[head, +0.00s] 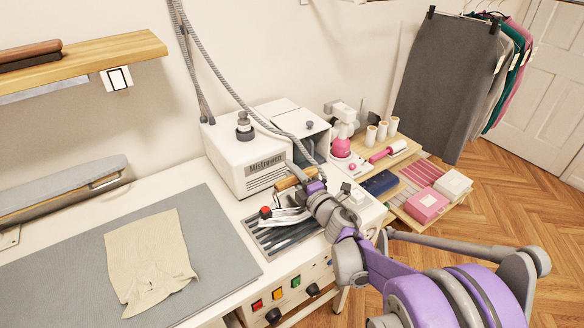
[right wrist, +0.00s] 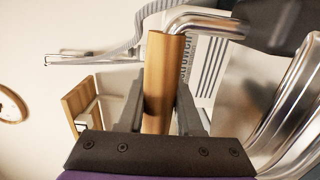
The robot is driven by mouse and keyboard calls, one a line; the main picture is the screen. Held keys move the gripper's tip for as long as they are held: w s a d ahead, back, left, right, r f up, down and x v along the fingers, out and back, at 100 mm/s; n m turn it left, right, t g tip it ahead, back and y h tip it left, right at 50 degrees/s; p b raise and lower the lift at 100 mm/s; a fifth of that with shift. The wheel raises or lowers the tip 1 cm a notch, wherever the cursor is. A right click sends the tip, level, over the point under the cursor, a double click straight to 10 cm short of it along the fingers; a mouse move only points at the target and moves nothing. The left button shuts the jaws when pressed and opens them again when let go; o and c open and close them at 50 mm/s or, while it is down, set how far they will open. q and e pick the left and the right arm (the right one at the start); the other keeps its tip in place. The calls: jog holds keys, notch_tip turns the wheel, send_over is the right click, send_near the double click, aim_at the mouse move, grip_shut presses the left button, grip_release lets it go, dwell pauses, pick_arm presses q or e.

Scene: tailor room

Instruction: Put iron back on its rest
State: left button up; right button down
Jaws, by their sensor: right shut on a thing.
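The iron (head: 288,215) has a silvery body, a wooden handle (head: 290,181) and a small red part at its left end. My right gripper (head: 304,188) is shut on the wooden handle. The handle also shows in the right wrist view (right wrist: 158,75), upright between the two dark fingers. The iron is over the slatted metal rest (head: 262,243), set into the white table top. I cannot tell whether its sole touches the rest. My wrist and fingers hide part of the iron's right side. My left gripper is not in view.
A white steam generator (head: 235,160) stands just behind the rest, with a grey hose rising from it. A beige cloth (head: 148,262) lies on the grey ironing pad (head: 215,225) at left. A side table with boxes (head: 427,204) and thread cones stands at right.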

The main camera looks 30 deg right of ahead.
aim_at(292, 191)
jog(key=shift+f, duration=1.75)
jog(key=shift+f+b, duration=0.15)
jog(key=shift+b, duration=0.2)
jog(key=c, duration=0.6)
grip_release()
